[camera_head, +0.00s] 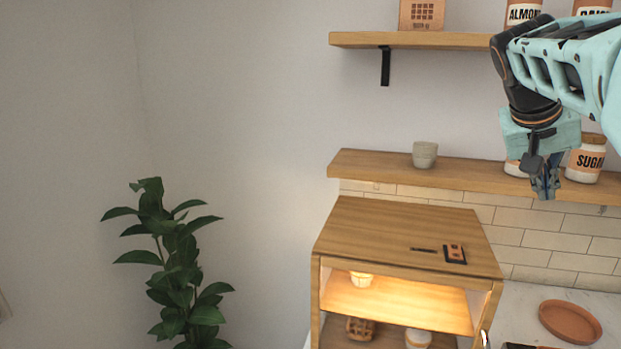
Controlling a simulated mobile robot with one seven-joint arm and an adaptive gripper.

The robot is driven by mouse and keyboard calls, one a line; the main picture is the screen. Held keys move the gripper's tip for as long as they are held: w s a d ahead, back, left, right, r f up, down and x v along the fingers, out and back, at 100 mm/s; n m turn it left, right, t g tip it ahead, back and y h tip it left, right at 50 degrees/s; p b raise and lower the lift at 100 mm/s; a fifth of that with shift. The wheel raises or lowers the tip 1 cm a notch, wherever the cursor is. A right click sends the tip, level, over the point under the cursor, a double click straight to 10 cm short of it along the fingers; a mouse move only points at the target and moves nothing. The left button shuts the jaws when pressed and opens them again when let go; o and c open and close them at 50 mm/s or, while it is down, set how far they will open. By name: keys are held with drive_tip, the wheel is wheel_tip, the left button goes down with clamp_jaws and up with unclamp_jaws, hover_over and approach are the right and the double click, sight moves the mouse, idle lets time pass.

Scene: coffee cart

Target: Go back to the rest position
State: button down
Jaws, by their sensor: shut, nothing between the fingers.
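My gripper (546,186) hangs at the end of my teal and black arm in the upper right of the head view. It points downward, with its fingers together and nothing between them. In the picture it overlaps the lower wall shelf (470,177), in front of the jars there. I cannot tell how far it is from the shelf.
A wooden cabinet (400,228) has a small dark and orange device on top and a lit compartment. A grey cup (425,154) and a sugar jar (585,160) stand on the lower shelf. A terracotta dish (570,322) lies on the counter. A plant (180,265) stands left.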

drive_tip(key=s+a+f+n+y+p, duration=0.1)
drive_tip(key=s+a+f+y+p, duration=0.1)
drive_tip(key=s+a, duration=0.3)
drive_tip(key=s+a+f+n+t+y+p, duration=0.1)
drive_tip(key=s+a+f+p, duration=0.3)
drive_tip(key=a, duration=0.9)
drive_tip(key=s+a+f+n+y+p, duration=0.2)
drive_tip(key=s+a+f+y+p, duration=0.1)
drive_tip(key=s+a+f, duration=0.2)
drive_tip(key=s+a, duration=0.2)
drive_tip(key=a, duration=0.2)
drive_tip(key=shift+s+a+n+y, duration=0.3)
drive_tip(key=shift+s+n+y, duration=0.05)
drive_tip(key=shift+n+y, duration=0.05)
drive_tip(key=shift+f, duration=0.1)
